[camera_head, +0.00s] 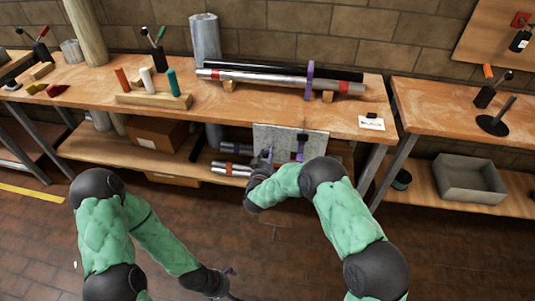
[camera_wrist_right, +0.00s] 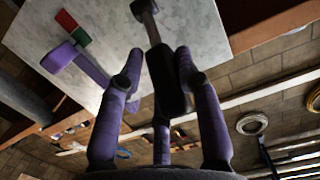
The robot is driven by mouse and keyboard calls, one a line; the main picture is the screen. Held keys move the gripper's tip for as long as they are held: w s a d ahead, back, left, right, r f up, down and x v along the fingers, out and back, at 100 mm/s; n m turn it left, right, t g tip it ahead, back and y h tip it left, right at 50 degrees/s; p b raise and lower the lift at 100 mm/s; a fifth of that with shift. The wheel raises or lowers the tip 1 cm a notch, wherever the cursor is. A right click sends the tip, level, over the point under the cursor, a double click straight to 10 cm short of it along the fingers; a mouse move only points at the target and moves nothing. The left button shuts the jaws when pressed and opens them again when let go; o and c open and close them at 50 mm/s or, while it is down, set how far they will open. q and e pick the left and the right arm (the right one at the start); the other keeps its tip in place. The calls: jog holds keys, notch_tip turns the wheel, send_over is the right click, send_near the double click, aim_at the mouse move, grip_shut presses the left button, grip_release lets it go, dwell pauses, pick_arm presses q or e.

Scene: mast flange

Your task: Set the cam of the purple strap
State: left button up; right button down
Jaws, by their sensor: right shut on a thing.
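A purple strap (camera_head: 309,80) stands upright around the silver tube and black tube on the bench. A grey speckled plate (camera_head: 277,137) hangs at the bench's front edge and fills much of the wrist view (camera_wrist_right: 120,30). It carries a purple piece (camera_head: 300,147), seen in the wrist view as a purple arm (camera_wrist_right: 82,62) beside a red and green patch (camera_wrist_right: 72,27). My right gripper (camera_wrist_right: 158,75) is at the plate, its purple fingers shut on a black handle (camera_wrist_right: 168,85) with a metal shaft. My left gripper (camera_head: 232,283) is low, away from the bench; its fingers are unclear.
The silver tube (camera_head: 255,78) with red bands lies along the bench on wooden blocks. A wooden rack (camera_head: 155,98) with several coloured pegs stands left of it. More tubes (camera_head: 230,169) lie on the lower shelf. A grey bin (camera_head: 470,178) sits on the right shelf.

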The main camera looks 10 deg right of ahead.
jog(key=shift+w+d+r+g+y+p, duration=0.2)
jog(key=shift+w+r+g+p, duration=0.4)
jog(key=shift+p, duration=1.15)
jog(key=shift+w+d+r+g+y+p, duration=0.1)
jog(key=shift+w+r+g+y+p, duration=0.2)
jog(key=shift+g+p, duration=1.05)
jog(key=shift+w+d+r+g+y+p, duration=0.1)
jog(key=shift+w+r+g+p, duration=0.35)
jog(key=shift+p, duration=1.7)
jog(key=shift+w+r+g+p, duration=0.15)
jog(key=shift+g+p, duration=0.35)
jog(key=shift+p, duration=0.7)
jog(key=c, duration=0.8)
grip_release()
jog(key=shift+c, duration=0.2)
jog(key=v, duration=1.1)
jog(key=shift+s+r, duration=0.2)
jog(key=shift+s, duration=0.2)
jog(key=shift+d, duration=0.1)
